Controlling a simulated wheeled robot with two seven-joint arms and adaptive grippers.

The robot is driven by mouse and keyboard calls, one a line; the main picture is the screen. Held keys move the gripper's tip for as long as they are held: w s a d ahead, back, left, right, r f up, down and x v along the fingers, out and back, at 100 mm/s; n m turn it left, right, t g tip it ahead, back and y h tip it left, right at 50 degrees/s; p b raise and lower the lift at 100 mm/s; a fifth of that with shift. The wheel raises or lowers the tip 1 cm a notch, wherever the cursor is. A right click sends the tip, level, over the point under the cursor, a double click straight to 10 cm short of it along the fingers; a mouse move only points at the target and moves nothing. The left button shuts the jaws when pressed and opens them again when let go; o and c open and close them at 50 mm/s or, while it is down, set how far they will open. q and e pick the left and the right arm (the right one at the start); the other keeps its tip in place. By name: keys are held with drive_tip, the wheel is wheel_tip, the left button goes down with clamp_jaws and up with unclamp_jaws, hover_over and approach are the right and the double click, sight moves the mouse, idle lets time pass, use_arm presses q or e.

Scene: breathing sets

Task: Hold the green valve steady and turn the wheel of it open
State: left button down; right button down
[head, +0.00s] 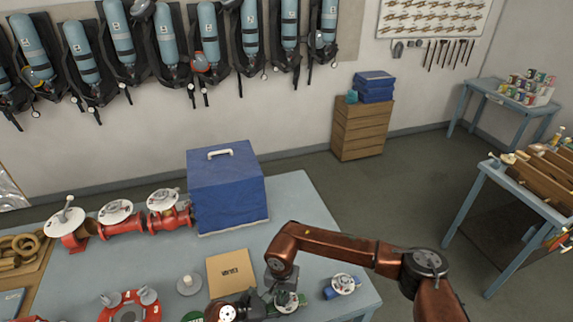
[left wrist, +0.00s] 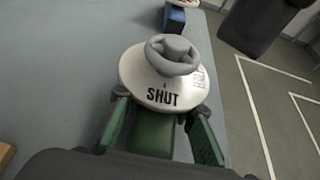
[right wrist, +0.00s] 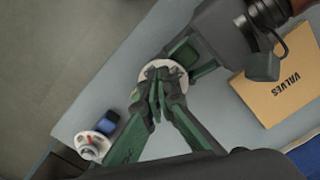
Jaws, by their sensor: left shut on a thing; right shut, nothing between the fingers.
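The green valve has a green body (left wrist: 152,134) and a white wheel (left wrist: 140,72) with a grey hub, marked SHUT. Its wheel also shows in the head view (head: 288,305), near the table's front right. My left gripper (left wrist: 165,128) is shut on the green body, one finger on each side, below the wheel. My right gripper (right wrist: 158,88) is closed and empty, with its fingertips over the wheel in the right wrist view; whether they touch it I cannot tell. In the head view my right gripper (head: 281,285) comes down from above and hides part of the valve.
A blue valve (head: 345,284) with a white wheel lies just right of the green one. A cardboard VALVES box (head: 231,272) lies to the left. A blue case (head: 227,190) and red valves (head: 122,222) stand behind. The table's right edge is close.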

drive_tip(key=shift+f, duration=1.6)
drive_tip(key=shift+w+d, duration=0.1)
drive_tip(key=shift+w, duration=0.15)
drive_tip(key=shift+d, duration=0.5)
drive_tip(key=shift+s, duration=0.1)
wheel_tip(320, 180, up, 6)
drive_tip(key=shift+s+a, duration=0.2)
drive_tip(key=shift+s, duration=0.25)
